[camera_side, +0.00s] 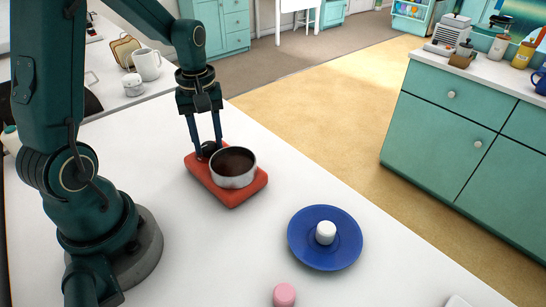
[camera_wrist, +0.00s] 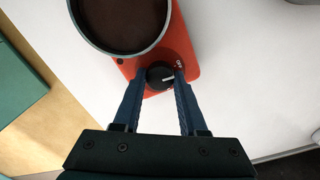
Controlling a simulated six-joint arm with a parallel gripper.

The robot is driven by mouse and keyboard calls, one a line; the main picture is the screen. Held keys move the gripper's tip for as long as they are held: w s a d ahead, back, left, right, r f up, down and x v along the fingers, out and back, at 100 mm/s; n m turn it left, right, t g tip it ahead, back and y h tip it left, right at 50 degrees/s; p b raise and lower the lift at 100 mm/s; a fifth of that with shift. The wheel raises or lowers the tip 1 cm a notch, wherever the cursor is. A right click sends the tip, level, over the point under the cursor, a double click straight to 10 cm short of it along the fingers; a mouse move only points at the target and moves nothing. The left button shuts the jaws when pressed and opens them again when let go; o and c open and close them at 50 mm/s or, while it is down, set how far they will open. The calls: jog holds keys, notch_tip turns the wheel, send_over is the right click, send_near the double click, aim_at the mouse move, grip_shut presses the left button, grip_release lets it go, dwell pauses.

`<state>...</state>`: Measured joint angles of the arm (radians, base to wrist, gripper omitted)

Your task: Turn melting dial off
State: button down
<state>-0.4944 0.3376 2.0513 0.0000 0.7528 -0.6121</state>
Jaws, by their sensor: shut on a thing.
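A red melting base (camera_side: 231,196) sits on the white counter and bears a round metal pot (camera_side: 233,180) of dark brown contents. In the wrist view the red base (camera_wrist: 182,45) has a black dial (camera_wrist: 160,76) with a white pointer line, beside the pot (camera_wrist: 121,45). A white "OFF" mark is printed near the dial; the pointer points to the right, a little below the mark. My gripper (camera_wrist: 161,74) is shut on the dial, one finger on each side. In the side view my gripper (camera_side: 207,146) reaches down at the back of the base, partly hiding the dial.
A blue plate (camera_side: 300,250) with a white cylinder (camera_side: 326,232) stands to the right of the base. A pink cylinder (camera_side: 284,294) stands near the front. A white mug (camera_side: 147,65) stands behind. The counter around the base is clear.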

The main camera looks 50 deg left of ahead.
aim_at(209, 144)
jog(key=shift+n, duration=0.7)
jog(key=c, duration=0.7)
grip_release()
jog(key=shift+c, duration=0.2)
jog(key=shift+r, duration=0.15)
jog(key=shift+r, duration=2.45)
